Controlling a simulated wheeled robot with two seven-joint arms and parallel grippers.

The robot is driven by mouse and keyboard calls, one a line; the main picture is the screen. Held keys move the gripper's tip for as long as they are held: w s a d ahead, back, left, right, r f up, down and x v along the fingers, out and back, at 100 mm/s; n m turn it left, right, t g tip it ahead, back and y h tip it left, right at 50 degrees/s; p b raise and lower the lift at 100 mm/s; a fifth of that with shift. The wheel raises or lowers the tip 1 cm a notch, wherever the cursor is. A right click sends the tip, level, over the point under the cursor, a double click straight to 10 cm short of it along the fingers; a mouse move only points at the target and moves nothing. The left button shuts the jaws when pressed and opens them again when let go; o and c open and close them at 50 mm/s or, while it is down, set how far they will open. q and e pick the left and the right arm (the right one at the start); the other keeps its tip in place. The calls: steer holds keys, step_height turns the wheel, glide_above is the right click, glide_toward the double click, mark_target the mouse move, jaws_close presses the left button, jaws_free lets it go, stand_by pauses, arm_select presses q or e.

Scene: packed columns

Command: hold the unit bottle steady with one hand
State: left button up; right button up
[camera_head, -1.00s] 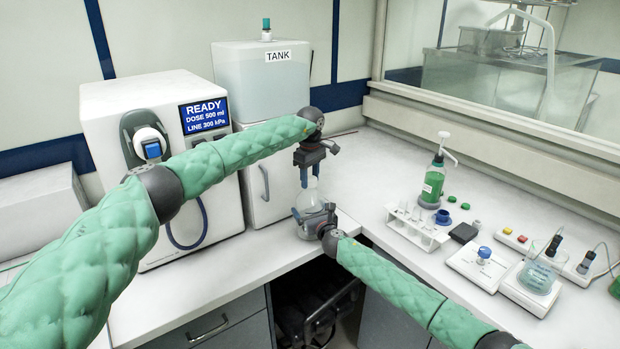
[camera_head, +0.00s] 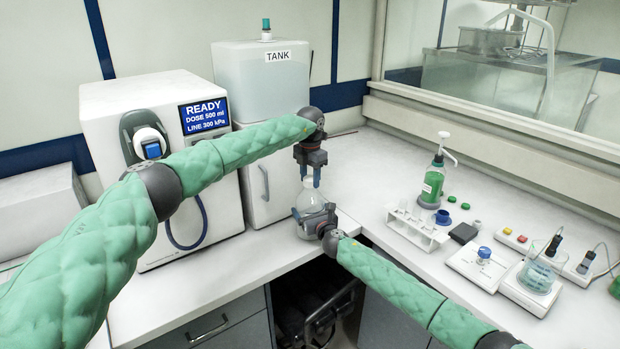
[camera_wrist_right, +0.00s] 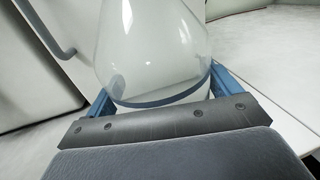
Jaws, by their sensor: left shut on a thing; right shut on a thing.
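The unit bottle (camera_head: 307,196) is a clear flask with a wide body and narrow neck, upright near the counter's front corner. In the right wrist view its clear body (camera_wrist_right: 152,48) stands between the blue fingers of my right gripper (camera_wrist_right: 160,95), with a dark band low around it. My right gripper (camera_head: 308,217) is shut on the bottle's lower body from the front right. My left gripper (camera_head: 310,182) points down from above, its blue fingers shut at the bottle's top. The fingers hide whether they hold a cap or the neck.
A white dosing machine (camera_head: 120,105) and a tank (camera_head: 262,90) stand behind on the left. To the right are a green pump bottle (camera_head: 433,183), a tube rack (camera_head: 415,232), a blue-knobbed device (camera_head: 484,262) and a beaker (camera_head: 540,275). Counter between bottle and rack is clear.

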arm_select(q)
steer(key=n, duration=0.7)
steer(key=shift+w+r, duration=0.1)
arm_select(e)
steer(key=shift+s+a, duration=0.1)
arm_select(q)
steer(key=n, duration=0.5)
steer(key=shift+n, duration=0.4)
steer(key=n, duration=0.6)
steer(key=shift+n, duration=0.4)
steer(key=n, duration=0.5)
steer(key=shift+n, duration=0.4)
arm_select(e)
steer(key=shift+f, duration=0.1)
arm_select(q)
steer(key=shift+r, duration=0.2)
steer(key=shift+r, duration=0.4)
steer(key=shift+r, duration=0.5)
